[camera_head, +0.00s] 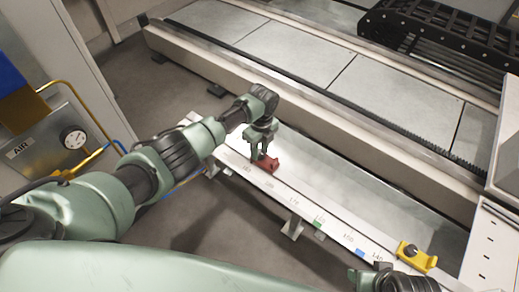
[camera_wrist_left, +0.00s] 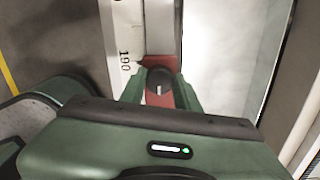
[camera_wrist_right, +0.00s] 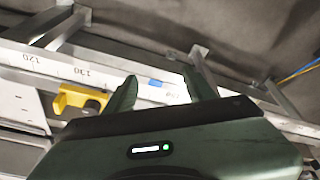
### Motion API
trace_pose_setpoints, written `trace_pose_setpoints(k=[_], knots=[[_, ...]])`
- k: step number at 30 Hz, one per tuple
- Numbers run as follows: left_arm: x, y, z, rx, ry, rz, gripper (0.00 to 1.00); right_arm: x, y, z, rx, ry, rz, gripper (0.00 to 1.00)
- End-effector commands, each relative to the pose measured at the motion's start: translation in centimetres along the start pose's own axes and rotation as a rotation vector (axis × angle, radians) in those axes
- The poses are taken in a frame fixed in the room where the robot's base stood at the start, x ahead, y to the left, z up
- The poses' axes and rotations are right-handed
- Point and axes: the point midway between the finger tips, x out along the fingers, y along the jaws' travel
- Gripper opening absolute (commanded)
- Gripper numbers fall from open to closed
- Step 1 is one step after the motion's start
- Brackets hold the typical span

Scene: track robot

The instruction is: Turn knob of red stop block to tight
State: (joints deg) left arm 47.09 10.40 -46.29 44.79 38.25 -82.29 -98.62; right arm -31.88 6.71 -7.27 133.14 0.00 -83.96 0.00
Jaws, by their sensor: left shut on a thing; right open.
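The red stop block (camera_head: 270,165) sits on the white scale rail (camera_head: 293,197) near the far-left end. In the left wrist view the red block (camera_wrist_left: 160,62) shows by the printed 190, with a dark round knob (camera_wrist_left: 160,80) on top carrying a white mark that runs along the view's vertical. My left gripper (camera_head: 259,157) points down over the block and is shut on the knob, one finger on each side. My right gripper (camera_wrist_right: 165,88) is open and empty, near the rail's other end. Only part of it shows at the bottom right of the head view.
A yellow stop block (camera_head: 416,257) with a dark knob stands towards the rail's right end, near my right gripper. Blue (camera_head: 360,253) and green (camera_head: 320,224) patches are on the rail. A long machine bed runs behind. A gauge panel (camera_head: 40,150) stands at left.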

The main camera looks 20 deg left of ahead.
Motion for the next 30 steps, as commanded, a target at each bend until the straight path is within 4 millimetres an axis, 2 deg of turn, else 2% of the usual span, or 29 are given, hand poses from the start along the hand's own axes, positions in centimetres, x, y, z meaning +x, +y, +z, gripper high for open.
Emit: trace_pose_setpoints(k=[11,12,14,15,26,30], knots=[[0.0,0.0,0.0,0.005,-0.001,0.001,0.00,0.0,0.0,0.0,0.000,-0.001,0.000,0.55],[0.0,0.0,0.0,0.005,-0.001,0.000,0.34,0.0,0.0,0.0,0.000,-0.001,0.000,0.55],[0.0,0.0,0.0,0.005,-0.001,0.000,0.51,0.0,0.0,0.0,0.000,-0.001,0.000,0.55],[0.0,0.0,0.0,0.005,-0.001,0.000,0.53,0.0,0.0,0.0,0.000,-0.001,0.000,0.55],[-0.4,0.0,0.1,0.004,-0.001,0.000,0.53,-0.2,0.0,-0.1,0.000,0.003,0.000,0.55],[-2.0,0.0,0.1,0.004,-0.001,-0.002,0.53,2.1,-0.2,0.4,0.000,-0.018,-0.005,0.55]])
